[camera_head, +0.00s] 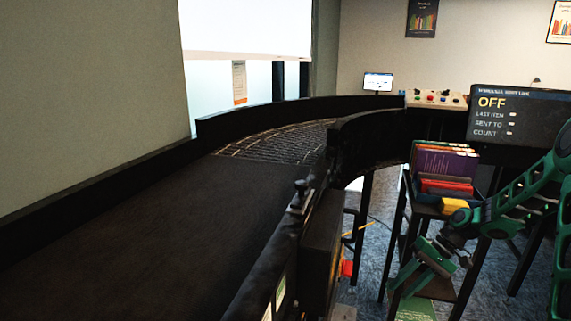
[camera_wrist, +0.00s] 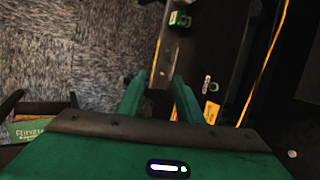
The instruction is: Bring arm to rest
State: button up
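My gripper (camera_head: 408,280) hangs at the lower right in the head view, low beside the dark stand with the books. My green arm reaches down to it from the right edge. In the wrist view the two green fingers of my gripper (camera_wrist: 157,88) stand apart with nothing held between them. Floor and a dark edge show beyond the fingertips.
A dark conveyor (camera_head: 150,230) curves away on the left. The screen (camera_head: 520,115) reads OFF, near a button panel (camera_head: 436,99). Carpet (camera_wrist: 70,60) lies below.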

jog(key=s+d+r+m+h, duration=0.1)
jog(key=s+d+r+h, duration=0.2)
jog(key=s+r, duration=0.45)
jog(key=s+d+r+m+h, duration=0.1)
jog(key=s+d+r+h, duration=0.15)
jog(key=s+r, duration=0.55)
jog(key=s+r+m+t+h, duration=0.1)
jog(key=s+r+m+h, duration=0.1)
jog(key=s, duration=1.6)
jog(key=shift+d+r+m, duration=0.2)
jog(key=shift+r+m, duration=0.2)
jog(key=shift+r, duration=0.25)
jog(key=shift+s, duration=0.1)
jog(key=shift+w+f, duration=0.25)
jog(key=shift+w, duration=0.35)
